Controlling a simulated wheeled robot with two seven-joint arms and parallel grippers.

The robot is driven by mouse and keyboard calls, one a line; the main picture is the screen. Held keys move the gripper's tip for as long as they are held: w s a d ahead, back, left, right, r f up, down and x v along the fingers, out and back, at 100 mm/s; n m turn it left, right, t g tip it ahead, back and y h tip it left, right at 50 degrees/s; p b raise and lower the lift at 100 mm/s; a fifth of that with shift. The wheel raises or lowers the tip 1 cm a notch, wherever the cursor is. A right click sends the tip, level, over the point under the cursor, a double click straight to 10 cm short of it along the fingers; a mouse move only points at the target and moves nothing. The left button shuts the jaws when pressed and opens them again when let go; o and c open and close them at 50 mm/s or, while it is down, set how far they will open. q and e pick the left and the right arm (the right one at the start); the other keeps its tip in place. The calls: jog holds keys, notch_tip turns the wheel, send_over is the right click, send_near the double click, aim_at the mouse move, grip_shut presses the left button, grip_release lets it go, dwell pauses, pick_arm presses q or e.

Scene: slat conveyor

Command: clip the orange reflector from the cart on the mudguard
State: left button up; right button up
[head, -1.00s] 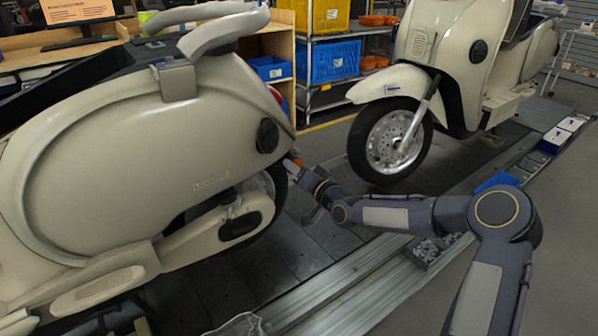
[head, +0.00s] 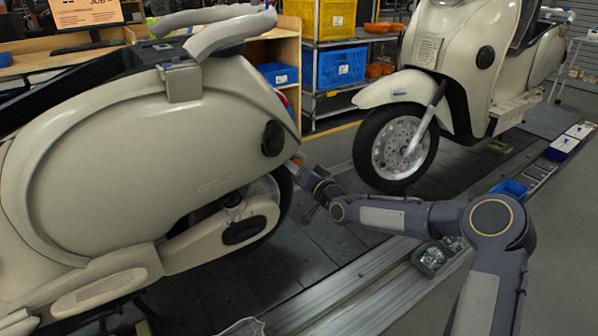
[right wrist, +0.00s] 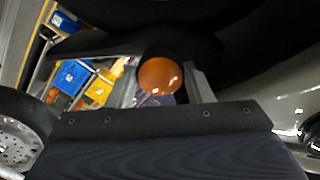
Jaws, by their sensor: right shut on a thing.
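The orange reflector (right wrist: 160,76) is a round disc in the right wrist view, between the fingers of my right gripper, which is shut on it. A dark curved part, which looks like the mudguard (right wrist: 200,42), lies right behind and above it; I cannot tell whether they touch. In the head view my right gripper (head: 294,166) is at the rear of the near cream scooter (head: 130,165), beside its rear wheel. My left gripper is not in view.
A second cream scooter (head: 460,70) stands farther along the slat conveyor (head: 240,285). A grey bin of small parts (head: 432,258) and a blue bin (head: 508,190) sit along the conveyor's edge. Shelves with a blue crate (head: 340,64) stand behind.

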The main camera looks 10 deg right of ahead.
jog(key=shift+w, duration=0.15)
dwell(0.7)
jog(key=o, duration=1)
jog(key=s+d+f+n+g+h, duration=0.1)
jog(key=s+g, duration=0.5)
jog(key=s, duration=1.8)
jog(key=s+d+f+n+g+h, duration=0.15)
jog(key=s+g, duration=0.35)
jog(key=s, duration=1.9)
jog(key=r+p, duration=2)
jog(key=shift+s+a, duration=0.25)
jog(key=shift+s, duration=0.05)
